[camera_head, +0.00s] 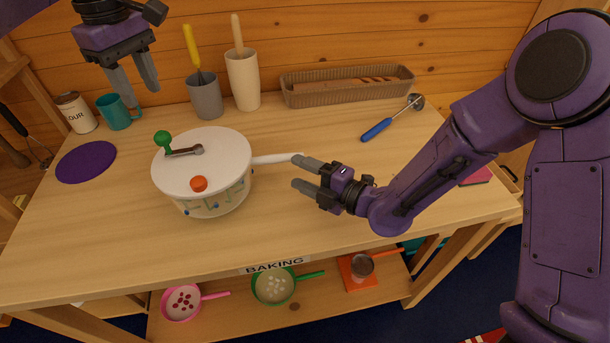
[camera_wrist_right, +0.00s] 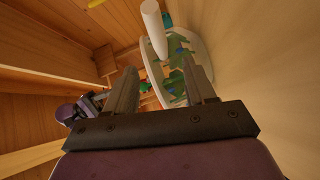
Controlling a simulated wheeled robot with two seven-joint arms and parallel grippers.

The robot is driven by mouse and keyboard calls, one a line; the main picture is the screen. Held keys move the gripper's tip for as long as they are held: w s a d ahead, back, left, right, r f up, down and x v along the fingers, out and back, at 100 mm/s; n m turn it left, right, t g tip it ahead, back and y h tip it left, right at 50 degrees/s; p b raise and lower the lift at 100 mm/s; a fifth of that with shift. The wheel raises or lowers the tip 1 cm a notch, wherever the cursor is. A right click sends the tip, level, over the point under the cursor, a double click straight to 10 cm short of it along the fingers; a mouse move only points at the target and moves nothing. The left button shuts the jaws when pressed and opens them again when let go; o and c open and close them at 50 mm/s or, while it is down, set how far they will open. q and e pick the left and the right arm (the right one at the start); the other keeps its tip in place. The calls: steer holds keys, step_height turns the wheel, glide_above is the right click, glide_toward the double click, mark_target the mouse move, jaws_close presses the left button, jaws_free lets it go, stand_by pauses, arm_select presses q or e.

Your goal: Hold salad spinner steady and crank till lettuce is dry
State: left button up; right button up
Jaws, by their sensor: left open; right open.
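The salad spinner (camera_head: 215,199) stands upright on the wooden table, a clear patterned bowl under a white lid (camera_head: 223,151). The lid carries a grey crank with a green knob (camera_head: 162,137) and an orange-red button (camera_head: 198,184). A white side handle (camera_head: 277,158) points right. My right gripper (camera_head: 301,173) is open and empty by the end of this handle; I cannot tell whether they touch. The right wrist view shows the handle (camera_wrist_right: 152,28) and the bowl (camera_wrist_right: 180,70) beyond my open fingers. My left gripper (camera_head: 137,92) is open and empty, raised above the table's back left.
Behind the spinner stand a grey cup (camera_head: 205,98), a cream cup (camera_head: 243,82), a teal mug (camera_head: 115,112) and a flour tin (camera_head: 76,113). A purple mat (camera_head: 86,162) lies left. The front table is clear.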

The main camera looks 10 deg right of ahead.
mark_target(160, 133)
steer(key=x, duration=1)
steer(key=shift+s+a, duration=0.1)
jaws_close()
arm_select(q)
steer(key=shift+o, duration=1.3)
steer(key=shift+f+n, duration=0.5)
steer(key=shift+n, duration=0.2)
step_height(160, 133, down, 10)
steer(key=shift+r, duration=0.15)
steer(key=c, duration=0.8)
steer(key=shift+o, duration=0.2)
